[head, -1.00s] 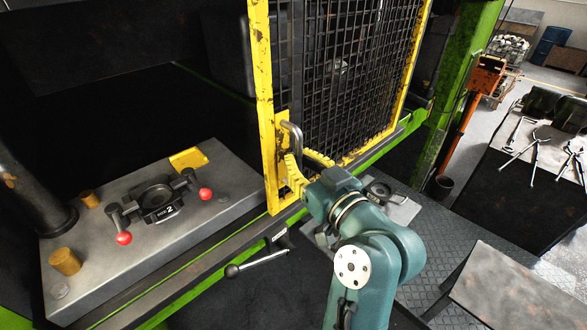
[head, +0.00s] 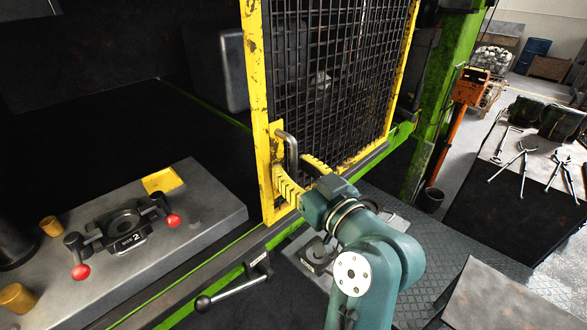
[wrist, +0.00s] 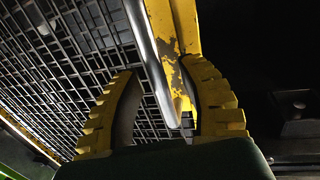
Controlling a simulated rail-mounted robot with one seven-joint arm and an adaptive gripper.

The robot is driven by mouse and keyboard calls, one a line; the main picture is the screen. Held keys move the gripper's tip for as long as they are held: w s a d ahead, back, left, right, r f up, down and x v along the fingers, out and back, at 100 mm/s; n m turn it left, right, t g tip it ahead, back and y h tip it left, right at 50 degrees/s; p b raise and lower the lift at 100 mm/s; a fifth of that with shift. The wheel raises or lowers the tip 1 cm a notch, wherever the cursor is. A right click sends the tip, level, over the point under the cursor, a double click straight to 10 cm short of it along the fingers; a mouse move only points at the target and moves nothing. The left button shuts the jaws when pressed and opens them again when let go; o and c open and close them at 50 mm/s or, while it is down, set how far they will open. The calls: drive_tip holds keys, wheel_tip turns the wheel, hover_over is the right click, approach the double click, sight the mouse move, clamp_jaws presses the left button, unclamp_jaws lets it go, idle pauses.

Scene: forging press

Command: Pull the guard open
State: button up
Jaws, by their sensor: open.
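The guard is a tall yellow frame (head: 256,110) with black wire mesh (head: 320,80), standing upright on the green-edged rail. Its grey bar handle (head: 291,150) is on the near yellow post; in the wrist view the handle (wrist: 152,60) slants down between my fingers. My gripper (head: 303,175), with yellow ribbed fingers, is at the handle, one finger on each side. In the wrist view my gripper (wrist: 168,105) is open, with gaps visible beside the bar. I cannot tell whether either finger touches it.
A grey die bed (head: 205,215) with a die marked 2 (head: 122,230) and red-knobbed handles lies left of the guard. A ball-ended lever (head: 232,285) sticks out below the rail. A green post (head: 440,110) stands beyond the guard. A table with tongs (head: 490,215) is at right.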

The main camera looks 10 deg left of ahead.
drive_tip(key=v, duration=1.2)
drive_tip(key=a+f+n+g, duration=0.1)
drive_tip(key=a, duration=0.5)
drive_tip(key=s+d+r+m+t+h, duration=1)
drive_tip(key=s+d+r+h, duration=0.1)
drive_tip(key=d+r+h, duration=0.15)
wheel_tip(320, 180, up, 25)
drive_tip(key=p, duration=2.5)
drive_tip(key=shift+p, duration=0.4)
